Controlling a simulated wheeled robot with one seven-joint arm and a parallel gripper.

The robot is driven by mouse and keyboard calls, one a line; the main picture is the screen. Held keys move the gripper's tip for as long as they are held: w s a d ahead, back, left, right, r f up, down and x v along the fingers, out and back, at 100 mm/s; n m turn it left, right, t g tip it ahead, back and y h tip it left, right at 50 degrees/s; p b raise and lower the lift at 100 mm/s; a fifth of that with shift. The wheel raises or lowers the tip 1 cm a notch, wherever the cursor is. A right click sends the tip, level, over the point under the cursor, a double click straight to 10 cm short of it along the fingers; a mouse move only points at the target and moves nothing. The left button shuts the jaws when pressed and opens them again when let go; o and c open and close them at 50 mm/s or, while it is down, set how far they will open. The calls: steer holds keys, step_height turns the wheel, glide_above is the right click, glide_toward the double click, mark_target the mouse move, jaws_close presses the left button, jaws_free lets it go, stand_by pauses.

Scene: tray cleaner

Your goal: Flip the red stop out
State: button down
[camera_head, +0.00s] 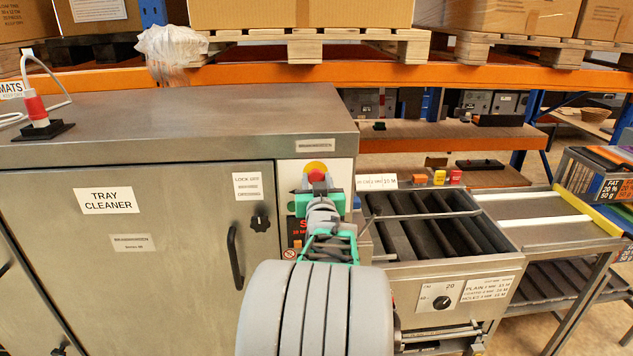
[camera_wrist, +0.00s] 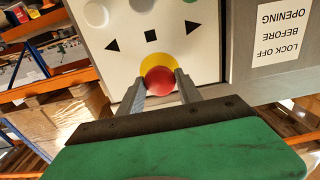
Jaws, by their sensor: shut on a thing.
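The red stop (camera_wrist: 160,79) is a round red button on a yellow surround, set in the pale control panel (camera_wrist: 150,42) of the tray cleaner (camera_head: 185,225). In the head view the red stop (camera_head: 316,175) shows just above my gripper, partly covered by it. In the wrist view my gripper (camera_wrist: 160,80) has one grey finger on each side of the button and is shut on it. The panel's lower part is hidden behind my arm in the head view.
A "LOCK OFF" label (camera_head: 247,186), a black knob (camera_head: 260,219) and a door handle (camera_head: 236,255) are left of the panel. A slatted conveyor (camera_head: 440,225) is to the right. Orange racking (camera_head: 470,64) with boxes stands behind.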

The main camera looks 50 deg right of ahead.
stand_by(0.4)
steer(key=s+a+b, duration=0.1)
steer(key=b, duration=0.1)
steer(key=shift+f+b, duration=0.1)
steer(key=shift+b, duration=0.25)
steer(key=c, duration=0.8)
jaws_free()
steer(key=shift+s+a, duration=0.1)
steer(key=shift+a, duration=0.1)
steer(key=b+v, duration=0.2)
steer(key=v, duration=0.5)
steer(key=shift+s+a, duration=0.2)
steer(key=shift+s, duration=0.1)
